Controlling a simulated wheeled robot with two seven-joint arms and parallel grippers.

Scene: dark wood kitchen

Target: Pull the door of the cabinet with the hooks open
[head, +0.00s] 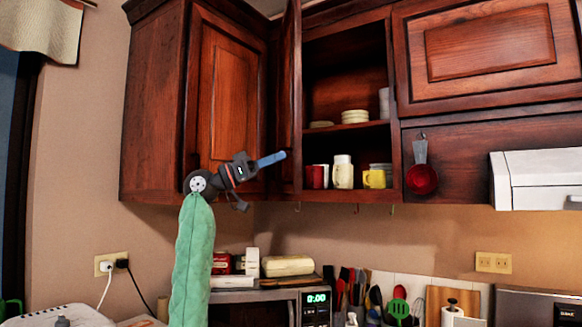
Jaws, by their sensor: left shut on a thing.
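The cabinet with the hooks (345,82) hangs on the wall at centre, with small hooks (357,209) under its bottom edge. Its door (291,85) stands open at the cabinet's left side, swung out and seen almost edge-on. Shelves inside show. My left gripper (279,157), on the green-sleeved arm, is at the lower part of this door, its blue fingertip overlapping the door's edge. It is shut on the door; the exact grip point is hard to make out. My right gripper is not in view.
Cups (343,172) and stacked dishes (355,117) stand inside the cabinet. A closed corner cabinet door (225,85) is just left of the open door. A microwave (316,308) and utensils stand below.

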